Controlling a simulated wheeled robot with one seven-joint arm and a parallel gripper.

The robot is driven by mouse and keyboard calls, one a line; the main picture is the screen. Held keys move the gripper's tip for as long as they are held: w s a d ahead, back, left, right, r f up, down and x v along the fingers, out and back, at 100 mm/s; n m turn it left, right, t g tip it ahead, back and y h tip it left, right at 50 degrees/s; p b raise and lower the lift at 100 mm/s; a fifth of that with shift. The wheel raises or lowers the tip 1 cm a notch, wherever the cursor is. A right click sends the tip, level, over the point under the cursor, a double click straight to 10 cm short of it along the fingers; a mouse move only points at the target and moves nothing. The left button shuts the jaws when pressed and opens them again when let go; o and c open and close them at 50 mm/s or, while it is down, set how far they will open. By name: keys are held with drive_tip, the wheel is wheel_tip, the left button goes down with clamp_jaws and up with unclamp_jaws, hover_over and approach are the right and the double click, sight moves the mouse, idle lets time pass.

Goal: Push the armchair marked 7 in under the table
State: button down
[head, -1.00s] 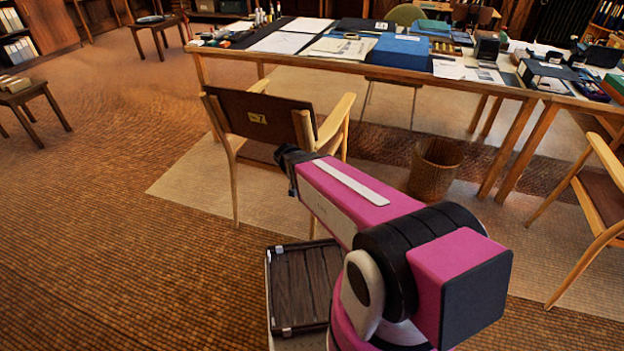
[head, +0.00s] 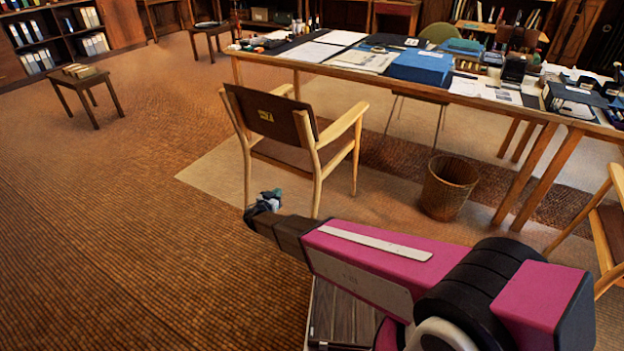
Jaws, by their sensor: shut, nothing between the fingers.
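The armchair marked 7 (head: 275,122) has a wooden frame and a dark brown back with a small yellow label. It stands at the near side of the long wooden table (head: 390,82), back toward me, turned somewhat to the right, with its seat outside the table edge. My gripper (head: 264,203) is at the end of my pink and black arm, in front of the chair's near legs in the picture. It is small and partly hidden by the wrist; it looks apart from the chair, though depth is hard to judge.
A wicker wastebasket (head: 447,188) stands right of the chair, near the table. Another armchair (head: 608,225) is at the right edge. A green chair (head: 440,34) is at the table's far side. A small stool (head: 88,92) stands left. The floor left of the chair is clear.

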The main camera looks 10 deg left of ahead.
sight(294, 173)
drive_tip(key=x, duration=1.2)
drive_tip(key=shift+w+a, duration=0.15)
drive_tip(key=shift+a, duration=0.2)
drive_tip(key=shift+w+d, duration=0.25)
drive_tip(key=shift+w, duration=0.4)
